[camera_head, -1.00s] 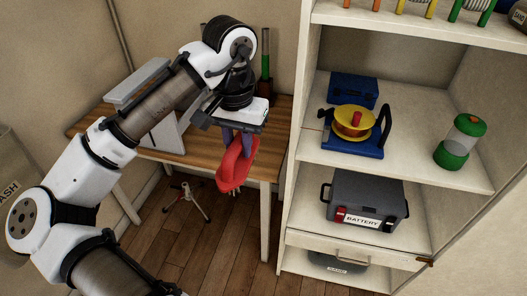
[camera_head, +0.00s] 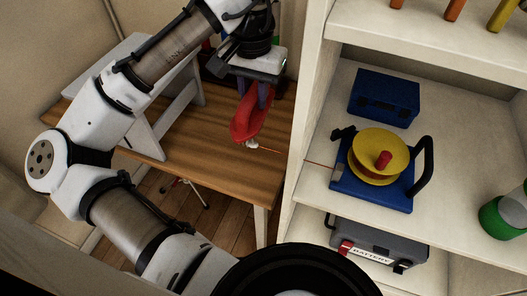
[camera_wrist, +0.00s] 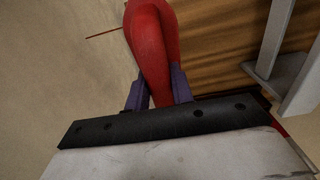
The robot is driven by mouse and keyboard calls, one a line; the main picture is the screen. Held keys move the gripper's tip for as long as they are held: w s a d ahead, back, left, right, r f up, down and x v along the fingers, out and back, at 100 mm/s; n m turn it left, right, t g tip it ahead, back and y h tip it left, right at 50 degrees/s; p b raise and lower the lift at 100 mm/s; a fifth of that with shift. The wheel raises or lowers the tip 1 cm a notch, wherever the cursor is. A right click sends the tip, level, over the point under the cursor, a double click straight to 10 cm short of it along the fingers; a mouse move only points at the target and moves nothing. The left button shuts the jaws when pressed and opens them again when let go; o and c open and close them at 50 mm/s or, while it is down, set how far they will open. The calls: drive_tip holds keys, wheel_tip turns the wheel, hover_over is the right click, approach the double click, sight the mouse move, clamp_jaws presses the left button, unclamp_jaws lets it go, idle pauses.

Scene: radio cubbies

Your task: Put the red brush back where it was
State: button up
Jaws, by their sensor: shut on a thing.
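The red brush (camera_head: 251,117) is in my gripper (camera_head: 260,92), held in the air above the right part of the wooden table. Its white bristles point down at its lower end. In the wrist view the red brush (camera_wrist: 150,45) sits between the two purple fingers of my gripper (camera_wrist: 158,88), which are shut on it. The brush's far end is cut off at the top of that view. The shelf unit's side wall is close to the right of the brush in the head view.
The shelf unit (camera_head: 303,150) holds a yellow reel on a blue base (camera_head: 372,180), a blue box (camera_head: 384,97), a green lantern (camera_head: 506,213) and a grey battery box (camera_head: 375,245). A grey-white panel (camera_head: 178,112) stands on the wooden table (camera_head: 222,155).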

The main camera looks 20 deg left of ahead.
sight(256, 120)
drive_tip(key=shift+w, duration=0.3)
drive_tip(key=shift+w+f, duration=0.1)
drive_tip(key=shift+f, duration=0.25)
wheel_tip(256, 120, down, 19)
drive_tip(key=shift+f, duration=0.1)
drive_tip(key=shift+b, duration=0.3)
drive_tip(key=shift+f, duration=0.15)
drive_tip(key=o, duration=1)
drive_tip(key=shift+c, duration=0.2)
wheel_tip(256, 120, up, 12)
drive_tip(key=shift+r, duration=0.2)
